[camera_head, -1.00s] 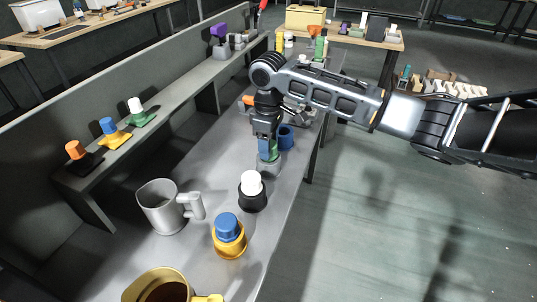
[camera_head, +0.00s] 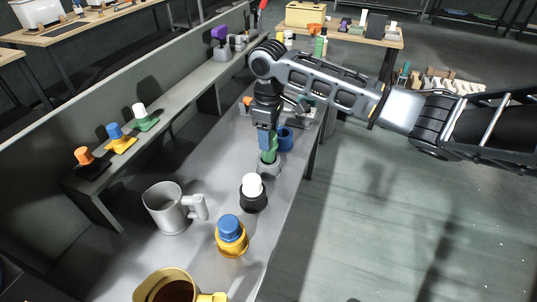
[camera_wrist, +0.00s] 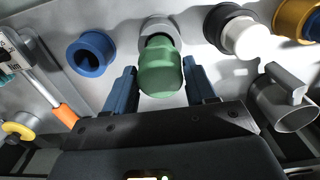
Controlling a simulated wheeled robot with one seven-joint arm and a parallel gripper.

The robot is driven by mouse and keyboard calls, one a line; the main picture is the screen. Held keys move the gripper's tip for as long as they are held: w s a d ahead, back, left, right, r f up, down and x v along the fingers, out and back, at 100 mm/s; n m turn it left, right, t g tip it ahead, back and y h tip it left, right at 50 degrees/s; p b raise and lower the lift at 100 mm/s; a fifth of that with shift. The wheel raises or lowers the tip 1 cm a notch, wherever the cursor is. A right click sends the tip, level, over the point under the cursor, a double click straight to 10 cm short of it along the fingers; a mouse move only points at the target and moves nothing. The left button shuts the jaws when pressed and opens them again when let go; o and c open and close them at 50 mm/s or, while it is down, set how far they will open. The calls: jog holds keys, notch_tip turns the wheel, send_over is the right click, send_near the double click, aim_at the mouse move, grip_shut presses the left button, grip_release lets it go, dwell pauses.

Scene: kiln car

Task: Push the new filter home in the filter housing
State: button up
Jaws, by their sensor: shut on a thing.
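My gripper (camera_head: 267,147) points down in the head view and is shut on a green, round-topped filter (camera_wrist: 160,72). In the wrist view the green filter sits between my two blue fingers. It stands over a light grey ring-shaped housing (camera_wrist: 160,27); the housing also shows in the head view (camera_head: 268,171), directly under the green filter. The filter's lower end is at the housing's mouth, where a dark gap shows. How deep it sits, I cannot tell. My fingers hide part of the filter in the head view.
A blue hollow ring (camera_head: 285,139) stands close beside. A black holder with a white plug (camera_head: 252,186), a yellow holder with a blue plug (camera_head: 231,230) and a grey mug (camera_head: 167,209) stand nearer. Orange, blue and white plugs line the shelf (camera_head: 180,98) at left.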

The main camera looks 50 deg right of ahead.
jog(key=shift+r+p, duration=0.45)
jog(key=shift+r, duration=1.55)
jog(key=shift+s, duration=0.15)
